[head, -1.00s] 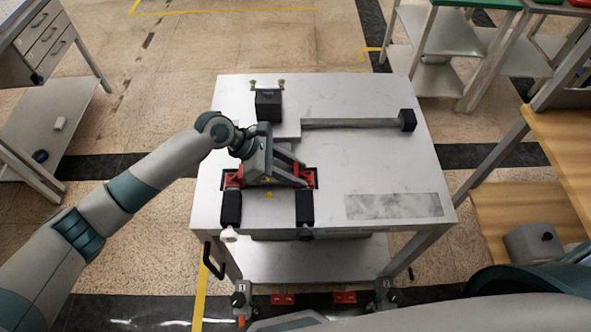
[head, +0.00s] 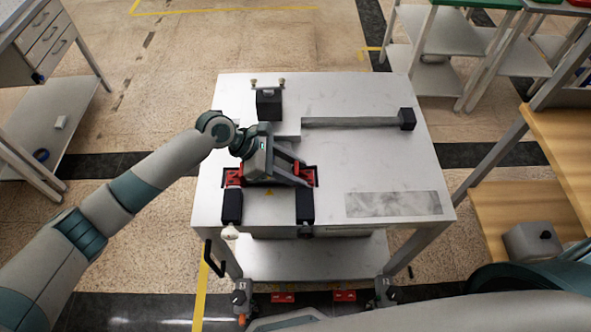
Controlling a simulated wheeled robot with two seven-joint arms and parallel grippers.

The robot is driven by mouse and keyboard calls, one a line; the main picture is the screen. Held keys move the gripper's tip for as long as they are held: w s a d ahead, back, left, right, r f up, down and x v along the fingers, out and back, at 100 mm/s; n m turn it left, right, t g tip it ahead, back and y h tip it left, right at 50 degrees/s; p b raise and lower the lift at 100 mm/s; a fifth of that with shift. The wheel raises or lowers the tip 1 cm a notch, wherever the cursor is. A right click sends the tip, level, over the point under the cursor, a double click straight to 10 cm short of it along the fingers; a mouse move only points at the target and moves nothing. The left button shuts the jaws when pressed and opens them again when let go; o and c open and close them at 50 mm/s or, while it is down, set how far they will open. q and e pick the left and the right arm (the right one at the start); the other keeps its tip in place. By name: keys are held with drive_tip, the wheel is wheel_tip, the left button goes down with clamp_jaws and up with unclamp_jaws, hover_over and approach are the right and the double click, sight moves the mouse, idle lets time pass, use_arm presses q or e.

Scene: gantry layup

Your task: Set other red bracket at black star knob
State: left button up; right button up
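One red bracket (head: 232,177) sits on the white table by the left black block (head: 232,206). The other red bracket (head: 307,175) is at the right black block (head: 306,205), at the fingertips of my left gripper (head: 299,172). Those fingers point right, low over the table, and look apart; whether they grip the bracket I cannot tell. The black star knob (head: 306,231) is small and dark at the table's front edge, below the right block. A white knob (head: 230,232) is below the left block. My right gripper is not in view.
A dark block (head: 268,103) stands at the table's back. A grey bar (head: 350,123) with a black end (head: 407,119) lies to its right. A grey marbled strip (head: 393,204) is at front right; the table (head: 370,165) between is clear. Red pieces (head: 283,297) show low in front.

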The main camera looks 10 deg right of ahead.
use_arm(q)
drive_tip(key=shift+s+a+f, duration=0.1)
drive_tip(key=shift+a+f, duration=0.05)
drive_tip(key=shift+f, duration=0.25)
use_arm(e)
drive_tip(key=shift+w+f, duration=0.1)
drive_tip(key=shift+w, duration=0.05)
use_arm(q)
drive_tip(key=v, duration=0.3)
drive_tip(key=b+v, duration=0.1)
drive_tip(key=v, duration=0.7)
drive_tip(key=shift+w+d+r+b, duration=0.2)
drive_tip(key=shift+r+b, duration=0.15)
drive_tip(key=shift+b, duration=0.05)
drive_tip(key=shift+a+r, duration=0.4)
drive_tip(key=shift+r, duration=0.15)
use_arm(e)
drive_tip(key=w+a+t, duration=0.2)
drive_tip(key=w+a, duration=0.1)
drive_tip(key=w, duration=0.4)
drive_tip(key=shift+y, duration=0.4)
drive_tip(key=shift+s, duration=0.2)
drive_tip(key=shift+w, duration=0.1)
